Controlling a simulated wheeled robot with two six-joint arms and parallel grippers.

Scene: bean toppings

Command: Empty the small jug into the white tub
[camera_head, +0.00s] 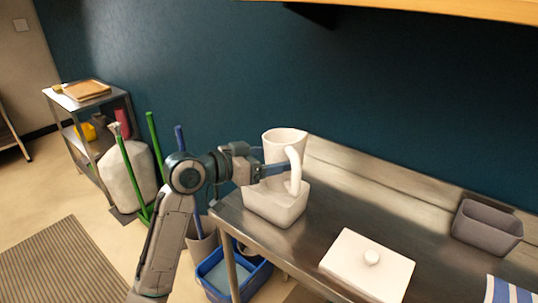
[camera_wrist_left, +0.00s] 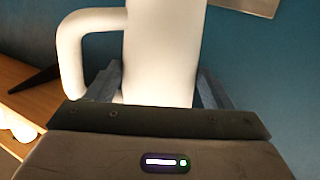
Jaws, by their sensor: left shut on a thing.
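The small white jug (camera_head: 281,146) is upright above the white tub, with its handle on the right in the head view. My left gripper (camera_head: 275,170) comes in from the left and is shut on the jug. In the left wrist view the jug (camera_wrist_left: 163,50) fills the middle between the two fingers (camera_wrist_left: 165,90). The white tub (camera_head: 270,208) stands on the left end of the steel counter, under the jug. The insides of jug and tub cannot be made out. My right gripper is not in view.
The steel counter (camera_head: 320,215) also bears a white lid (camera_head: 350,265) with a knob, a grey bin (camera_head: 487,228) and a striped cloth (camera_head: 512,291). A blue crate (camera_head: 240,285) is on the floor below. A wooden shelf (camera_head: 440,8) overhangs at the top.

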